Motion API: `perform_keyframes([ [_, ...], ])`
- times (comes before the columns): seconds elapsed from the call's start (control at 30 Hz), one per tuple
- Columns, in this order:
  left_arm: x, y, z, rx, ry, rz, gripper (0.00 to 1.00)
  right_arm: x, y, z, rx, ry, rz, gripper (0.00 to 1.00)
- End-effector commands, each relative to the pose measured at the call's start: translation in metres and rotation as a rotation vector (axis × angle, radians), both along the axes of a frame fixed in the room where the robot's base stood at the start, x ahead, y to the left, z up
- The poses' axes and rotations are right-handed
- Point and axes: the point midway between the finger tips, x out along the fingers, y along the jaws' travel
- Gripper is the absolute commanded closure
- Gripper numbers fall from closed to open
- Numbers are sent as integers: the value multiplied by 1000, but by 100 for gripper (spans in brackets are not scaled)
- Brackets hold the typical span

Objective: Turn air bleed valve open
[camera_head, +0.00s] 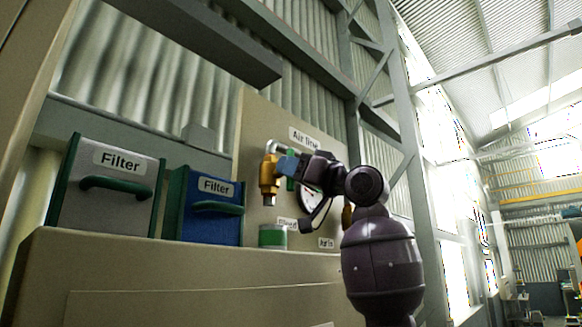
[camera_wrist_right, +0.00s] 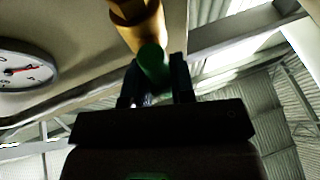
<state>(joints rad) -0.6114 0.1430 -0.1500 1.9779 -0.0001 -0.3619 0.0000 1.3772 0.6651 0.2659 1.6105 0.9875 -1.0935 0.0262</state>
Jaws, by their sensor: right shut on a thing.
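The brass air bleed valve (camera_head: 267,176) hangs from a grey pipe elbow on a beige panel in the head view. Its brass body (camera_wrist_right: 143,22) also shows in the right wrist view, with a green round handle (camera_wrist_right: 153,62) on it. My right gripper (camera_head: 287,165) reaches in from the right and is at the valve. In the wrist view, its two fingers (camera_wrist_right: 156,82) stand on either side of the green handle and are shut on it. The angle of the handle is hard to tell. My left gripper is not in view.
A round gauge (camera_head: 309,201) sits on the panel behind my right arm. A green can (camera_head: 272,237) stands on the ledge below the valve. A blue filter box (camera_head: 213,225) and a grey filter box (camera_head: 112,208) stand to the left.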

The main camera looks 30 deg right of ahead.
Motion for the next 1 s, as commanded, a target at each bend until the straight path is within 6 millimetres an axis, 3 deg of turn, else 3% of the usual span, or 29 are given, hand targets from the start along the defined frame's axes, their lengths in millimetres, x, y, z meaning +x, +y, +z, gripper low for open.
perform_keyframes([
  [0.47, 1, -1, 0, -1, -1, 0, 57, 0, 2, -2, -18, -1, 4, 100],
  [0.5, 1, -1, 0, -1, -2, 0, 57, 0, 2, -2, -18, -1, 4, 75],
  [0.63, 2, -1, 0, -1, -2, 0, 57, 0, 2, -2, -18, -1, 3, 55],
  [1.0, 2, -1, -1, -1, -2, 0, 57, -3, -2, -3, -16, -4, 0, 55],
])
